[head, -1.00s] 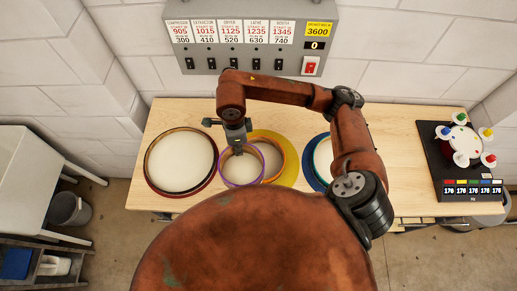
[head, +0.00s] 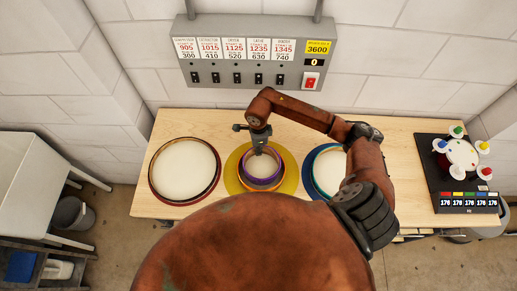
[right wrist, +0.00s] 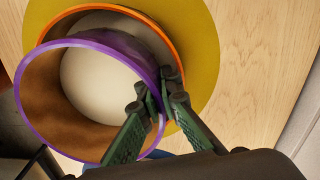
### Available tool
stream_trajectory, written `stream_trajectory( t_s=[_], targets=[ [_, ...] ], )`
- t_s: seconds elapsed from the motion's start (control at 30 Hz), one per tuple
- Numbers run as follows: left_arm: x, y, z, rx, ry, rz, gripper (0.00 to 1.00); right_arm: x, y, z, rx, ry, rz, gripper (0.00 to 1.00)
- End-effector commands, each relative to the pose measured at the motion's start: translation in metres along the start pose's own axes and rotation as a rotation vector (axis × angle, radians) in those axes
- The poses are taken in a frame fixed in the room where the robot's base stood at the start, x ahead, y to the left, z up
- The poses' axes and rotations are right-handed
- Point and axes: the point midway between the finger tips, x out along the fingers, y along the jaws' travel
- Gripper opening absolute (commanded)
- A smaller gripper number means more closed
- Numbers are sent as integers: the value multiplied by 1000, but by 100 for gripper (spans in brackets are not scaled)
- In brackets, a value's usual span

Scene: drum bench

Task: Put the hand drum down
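The hand drum has a purple rim and brown inner wall; in the head view the drum (head: 263,182) is over the middle of the bench. My right gripper (head: 259,151) reaches down to its rim. In the right wrist view the gripper (right wrist: 160,97) has its fingers on either side of the purple rim (right wrist: 92,44), pinching the wall. Behind the drum are an orange-rimmed round piece (right wrist: 172,58) and a flat yellow disc (right wrist: 205,60). I cannot tell whether the drum touches them. My left gripper is not in view.
A large dark-red-rimmed drum (head: 184,168) lies left on the wooden bench (head: 400,129). A blue-edged drum (head: 309,180) is right, partly behind my arm. A black panel with coloured knobs (head: 466,180) sits at the right end. A grey switch box (head: 255,60) hangs behind.

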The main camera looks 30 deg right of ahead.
Motion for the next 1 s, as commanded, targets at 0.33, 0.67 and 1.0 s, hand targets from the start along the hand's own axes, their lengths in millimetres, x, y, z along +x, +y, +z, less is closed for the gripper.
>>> stream_trajectory(
  t_s=[0.33,0.67,1.0],
  targets=[
    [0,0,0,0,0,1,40,5,-1,0,-1,1,-2,0],
    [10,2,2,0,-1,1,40,14,-1,0,0,0,-2,0],
    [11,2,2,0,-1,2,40,16,-1,0,0,0,-1,12]
  ],
)
